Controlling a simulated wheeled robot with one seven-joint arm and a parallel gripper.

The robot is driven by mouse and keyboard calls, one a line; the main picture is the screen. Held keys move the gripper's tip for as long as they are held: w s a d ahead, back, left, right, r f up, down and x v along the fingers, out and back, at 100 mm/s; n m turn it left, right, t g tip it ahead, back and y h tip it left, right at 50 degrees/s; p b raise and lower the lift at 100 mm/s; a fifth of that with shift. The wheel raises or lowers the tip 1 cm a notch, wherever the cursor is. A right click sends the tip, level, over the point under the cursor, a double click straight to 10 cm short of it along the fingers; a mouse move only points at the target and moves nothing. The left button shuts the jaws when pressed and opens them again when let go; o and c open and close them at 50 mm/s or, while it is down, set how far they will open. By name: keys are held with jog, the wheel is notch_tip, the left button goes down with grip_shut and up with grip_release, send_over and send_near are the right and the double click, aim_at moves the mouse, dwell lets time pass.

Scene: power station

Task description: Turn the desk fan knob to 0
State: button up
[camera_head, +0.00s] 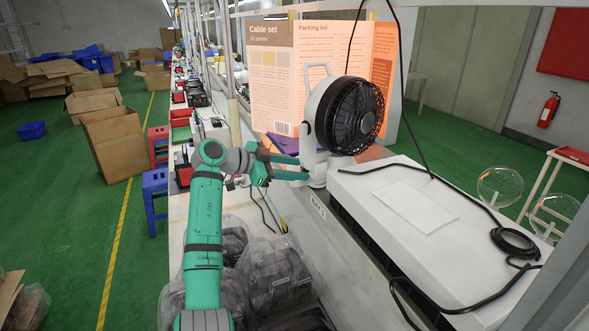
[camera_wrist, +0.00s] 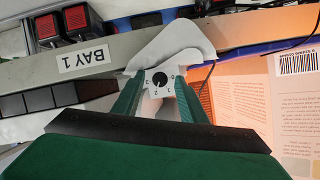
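The desk fan (camera_head: 342,115), with a black round grille and white body, stands upright on the bench in the head view. Its pale base fills the top middle of the wrist view. On the base is a small round black knob (camera_wrist: 159,79) on a white dial plate with digits; 1 and 2 are readable, and I cannot tell the setting surely. My gripper (camera_head: 304,168) reaches the fan's lower body from the left. In the wrist view its two green fingers (camera_wrist: 160,88) are apart, one on each side of the knob. Contact with the knob is not visible.
A large orange packing-list board (camera_head: 275,85) stands behind the fan. A white box (camera_head: 410,210) with a black cable (camera_head: 514,241) lies to the right. Bagged dark items (camera_head: 275,275) sit below the arm. A "BAY 1" label (camera_wrist: 86,54) marks the bench edge.

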jog(key=shift+a, duration=0.1)
grip_shut()
jog(key=shift+w+d+r+n+g, duration=0.1)
jog(key=shift+w+d+n+g, duration=0.15)
jog(key=shift+n, duration=0.25)
jog(key=shift+a+n+g, duration=0.2)
jog(key=shift+n+g, duration=0.25)
jog(key=shift+n, duration=0.05)
grip_release()
jog(key=shift+s, duration=0.1)
